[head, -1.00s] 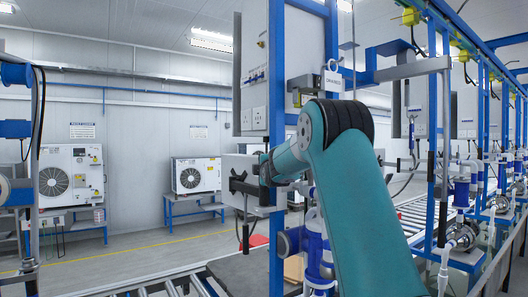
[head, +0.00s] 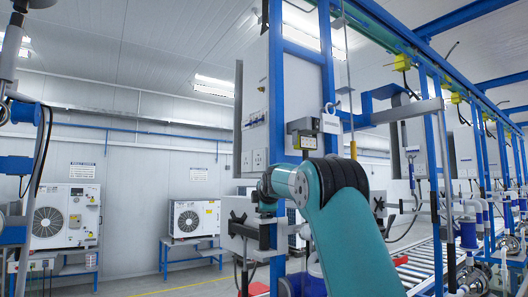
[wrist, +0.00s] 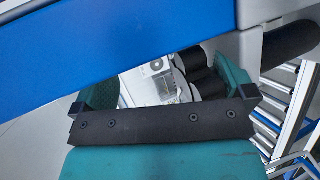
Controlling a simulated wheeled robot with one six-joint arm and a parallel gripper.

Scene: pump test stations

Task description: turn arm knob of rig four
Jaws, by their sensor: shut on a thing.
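My teal arm rises in the right half of the head view and bends left at its black-ringed joint. My gripper (head: 266,208) is small and dark at the arm's end, beside the blue upright. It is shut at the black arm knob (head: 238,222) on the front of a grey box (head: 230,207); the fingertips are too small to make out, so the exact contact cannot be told.
A blue upright (head: 277,120) with a white electrical panel (head: 255,95) stands close to my wrist. A second black star knob (head: 378,203) is to the right. A blue beam (wrist: 110,70) crosses the wrist view. Roller conveyor (head: 415,265) runs behind. Air-conditioner units (head: 66,215) stand left.

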